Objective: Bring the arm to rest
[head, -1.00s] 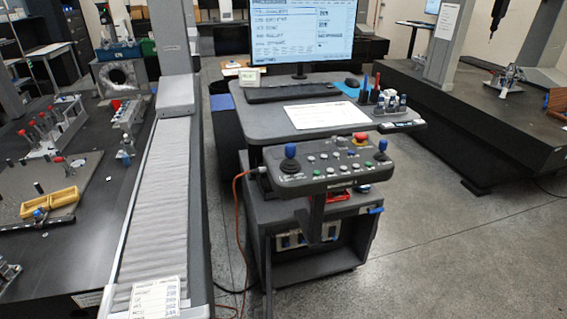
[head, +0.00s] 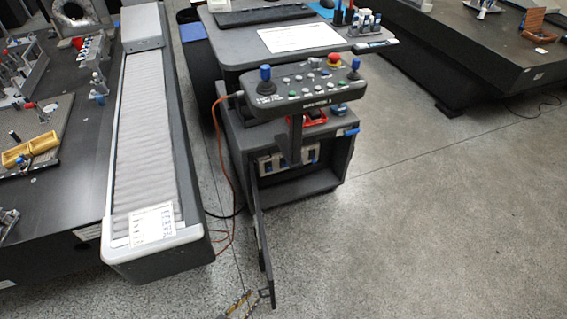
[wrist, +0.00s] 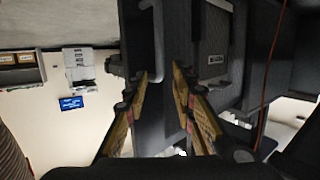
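My gripper (head: 239,304) shows only in part at the bottom edge of the head view, low over the floor. It is left of the lower end of a dark, open cabinet door (head: 260,235). In the wrist view my gripper (wrist: 161,82) has its two yellow-padded fingers apart, with a clear gap and nothing held between them. Dark upright panels stand beyond the fingertips. Most of my arm is out of the head view.
The operator cart (head: 235,48) carries a control panel (head: 300,88) with joysticks, above an open compartment. An orange cable (head: 218,140) hangs at its left. A granite table (head: 70,215) with a covered guideway (head: 148,120) stands left. The floor (head: 430,230) at right is clear.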

